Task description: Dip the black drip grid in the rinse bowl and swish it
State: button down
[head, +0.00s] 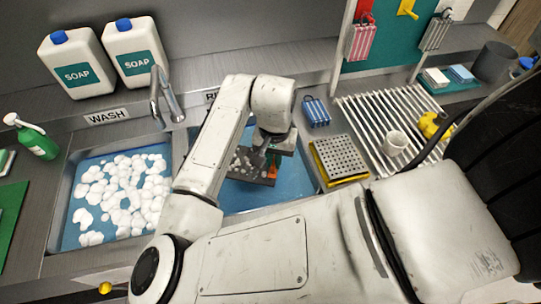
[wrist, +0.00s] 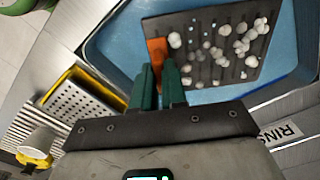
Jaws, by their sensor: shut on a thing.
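The black drip grid (head: 243,160) is a dark slotted plate with clumps of white foam on it. In the wrist view the grid (wrist: 205,30) has an orange tab (wrist: 156,50) at its near left edge. My gripper (wrist: 158,76) has green fingers shut on the grid at this tab; in the head view my gripper (head: 272,152) is partly hidden by my arm. The grid is over the rinse bowl (head: 240,198), a sink basin with blue water, also in the wrist view (wrist: 112,42). I cannot tell whether the grid touches the water.
The wash basin (head: 68,215) with foamy water is on the left, beyond a metal divider. A faucet (head: 165,95) stands behind. A perforated tray with yellow edges (head: 340,160) and a drying rack (head: 372,112) holding a white cup (head: 395,143) are on the right.

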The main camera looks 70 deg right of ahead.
notch_tip(320, 180, down, 17)
jog(key=b, duration=1.3)
jog(key=shift+f, duration=0.1)
jog(key=shift+s+d+p, duration=0.4)
jog(key=shift+s+d, duration=0.25)
jog(key=shift+s, duration=0.25)
jog(key=shift+w+a, duration=0.65)
jog(key=shift+w, duration=0.2)
jog(key=shift+w+a, duration=0.65)
jog(key=shift+w, duration=0.2)
jog(key=shift+s+d+p, duration=0.45)
jog(key=shift+s+d, duration=0.55)
jog(key=shift+s, duration=0.25)
jog(key=shift+s+d, duration=0.3)
jog(key=shift+s, duration=0.15)
